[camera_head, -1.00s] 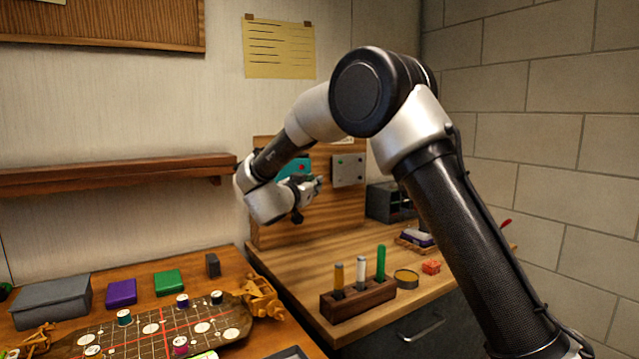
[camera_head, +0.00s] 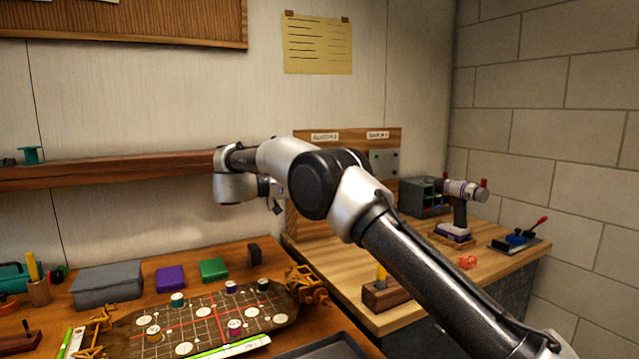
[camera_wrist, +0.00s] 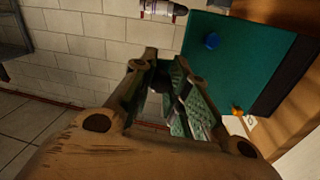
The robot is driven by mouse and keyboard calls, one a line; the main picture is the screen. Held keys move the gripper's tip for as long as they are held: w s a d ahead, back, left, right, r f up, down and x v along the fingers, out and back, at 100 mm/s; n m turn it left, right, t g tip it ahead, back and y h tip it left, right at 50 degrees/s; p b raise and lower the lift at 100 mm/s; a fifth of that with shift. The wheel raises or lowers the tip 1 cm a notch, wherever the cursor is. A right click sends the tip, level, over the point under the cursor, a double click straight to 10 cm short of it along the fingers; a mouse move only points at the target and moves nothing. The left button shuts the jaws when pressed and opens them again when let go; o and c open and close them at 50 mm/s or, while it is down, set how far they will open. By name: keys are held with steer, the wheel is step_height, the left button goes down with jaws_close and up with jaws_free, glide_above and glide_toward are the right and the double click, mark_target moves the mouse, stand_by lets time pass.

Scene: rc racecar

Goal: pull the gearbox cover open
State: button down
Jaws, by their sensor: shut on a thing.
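My gripper (camera_head: 270,188) is in front of the back wall, left of the wooden upright board. In the wrist view its fingers (camera_wrist: 167,72) with green ribbed pads come together on a small dark piece, apparently part of the gearbox cover; the grip itself is mostly hidden. A teal panel (camera_wrist: 235,62) with a blue knob (camera_wrist: 211,41) and an orange knob (camera_wrist: 237,110) lies just right of the fingers. I cannot tell whether it is the cover or the box behind it. In the head view my arm hides this area.
The wooden board (camera_head: 345,141) stands at the back of the right workbench (camera_head: 425,262). A drill-like tool (camera_head: 460,205) and dark bin (camera_head: 424,197) are there. A wall shelf (camera_head: 110,172) runs behind my gripper. The left table holds a grey box (camera_head: 107,284) and a game mat (camera_head: 195,312).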

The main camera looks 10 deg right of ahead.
steer(key=shift+a+m+g, duration=0.3)
steer(key=shift+a, duration=0.05)
steer(key=shift+r, duration=0.1)
steer(key=c, duration=1.3)
jaws_free()
step_height(320, 180, up, 10)
steer(key=shift+f, duration=0.1)
